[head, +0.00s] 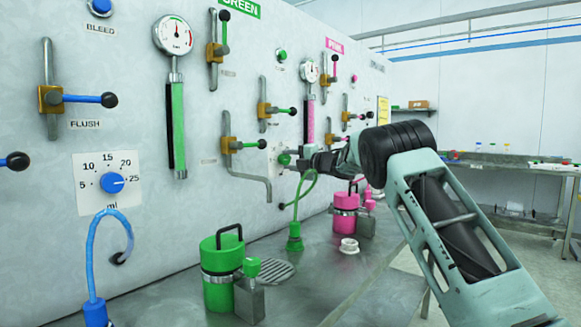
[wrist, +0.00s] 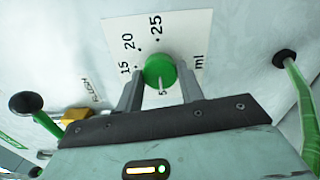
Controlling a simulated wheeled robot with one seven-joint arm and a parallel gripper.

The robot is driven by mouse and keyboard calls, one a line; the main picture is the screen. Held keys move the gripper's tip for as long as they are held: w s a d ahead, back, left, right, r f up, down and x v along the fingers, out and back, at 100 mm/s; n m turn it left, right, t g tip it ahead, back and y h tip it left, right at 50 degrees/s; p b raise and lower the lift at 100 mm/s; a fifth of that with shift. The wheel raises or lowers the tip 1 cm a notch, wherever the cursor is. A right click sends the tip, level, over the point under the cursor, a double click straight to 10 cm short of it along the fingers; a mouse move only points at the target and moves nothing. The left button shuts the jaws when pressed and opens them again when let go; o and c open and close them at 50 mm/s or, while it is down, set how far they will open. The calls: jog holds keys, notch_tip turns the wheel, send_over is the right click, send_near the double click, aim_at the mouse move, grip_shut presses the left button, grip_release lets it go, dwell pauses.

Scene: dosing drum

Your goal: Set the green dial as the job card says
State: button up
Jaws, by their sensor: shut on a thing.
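The green dial (wrist: 159,69) sits on a white scale plate (wrist: 197,30) in the wrist view. The plate appears turned sideways, with 15, 20 and 25 readable and a 5 just below the dial. The dial's pale pointer mark faces down toward the 5. The 10 is hidden behind a finger. My gripper (wrist: 160,80) is shut on the dial, one finger on each side. In the head view my gripper (head: 291,160) reaches the wall panel at the green dial (head: 283,159), whose scale is mostly hidden. No readable job card shows; a yellow sheet (head: 382,109) hangs farther back.
Green-handled valve levers (head: 242,145) are above and left of my gripper. A green hose (head: 305,195) hangs just below it. A green canister (head: 221,270) and a pink canister (head: 345,211) stand on the metal bench (head: 310,280). A blue dial (head: 113,183) is at left.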

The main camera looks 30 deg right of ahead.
jog(key=shift+f, duration=0.1)
dwell(0.4)
jog(key=o, duration=1)
jog(key=b+v, duration=0.2)
jog(key=v, duration=1.5)
jog(key=shift+s, duration=0.2)
jog(key=shift+d, duration=0.1)
